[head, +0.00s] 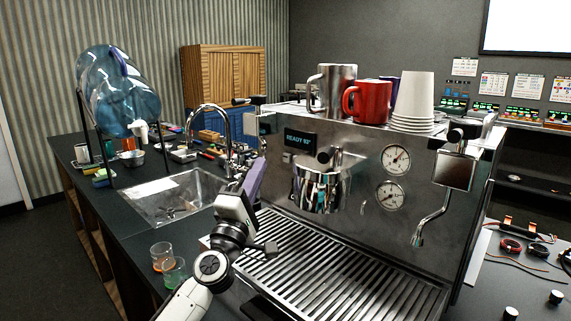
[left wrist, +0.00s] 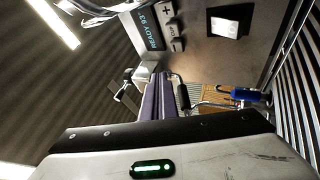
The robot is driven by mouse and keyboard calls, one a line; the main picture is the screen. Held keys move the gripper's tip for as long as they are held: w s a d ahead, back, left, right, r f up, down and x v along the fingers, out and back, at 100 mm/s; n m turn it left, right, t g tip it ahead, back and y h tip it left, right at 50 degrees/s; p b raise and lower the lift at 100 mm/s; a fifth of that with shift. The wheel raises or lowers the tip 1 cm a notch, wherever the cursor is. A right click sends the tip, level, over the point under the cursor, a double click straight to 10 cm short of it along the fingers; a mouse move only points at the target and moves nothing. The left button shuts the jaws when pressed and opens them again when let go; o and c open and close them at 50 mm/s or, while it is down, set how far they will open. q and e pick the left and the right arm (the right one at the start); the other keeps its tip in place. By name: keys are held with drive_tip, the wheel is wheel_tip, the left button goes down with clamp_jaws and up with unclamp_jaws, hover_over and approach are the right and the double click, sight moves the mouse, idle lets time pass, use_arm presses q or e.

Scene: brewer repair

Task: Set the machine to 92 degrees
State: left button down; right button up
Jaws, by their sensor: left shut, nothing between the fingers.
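The espresso machine (head: 350,200) stands on the counter. Its display (head: 301,139) reads "READY 93°" and also shows in the left wrist view (left wrist: 150,28). Beside the display in the left wrist view are a plus button (left wrist: 166,11) and a minus button (left wrist: 175,45). My left gripper (head: 259,168) is shut and empty, left of the machine's front and lower than the display. Its purple fingers (left wrist: 159,88) show in the left wrist view, apart from the buttons. My right gripper is in neither view.
Cups, a red mug (head: 368,101) and a metal mug (head: 334,88) stand on the machine. The drip tray (head: 330,275) lies below. A sink (head: 170,197) with a faucet and two small glasses (head: 174,270) are to the left. A water jug (head: 118,90) stands further back.

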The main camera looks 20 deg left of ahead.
sight(283, 153)
use_arm(q)
drive_tip(key=w, duration=0.1)
drive_tip(key=w+d+b, duration=0.1)
drive_tip(key=w, duration=0.2)
drive_tip(key=shift+w+d, duration=0.2)
drive_tip(key=shift+d, duration=0.1)
idle(1.0)
drive_tip(key=shift+w, duration=0.1)
idle(0.8)
drive_tip(key=shift+w+d+b, duration=0.1)
drive_tip(key=shift+w+b, duration=0.2)
drive_tip(key=shift+w+d, duration=0.2)
drive_tip(key=shift+w, duration=0.25)
idle(0.6)
drive_tip(key=shift+s, duration=0.1)
drive_tip(key=shift+s+a+p, duration=0.3)
drive_tip(key=shift+s+p, duration=0.15)
drive_tip(key=shift+s, duration=0.3)
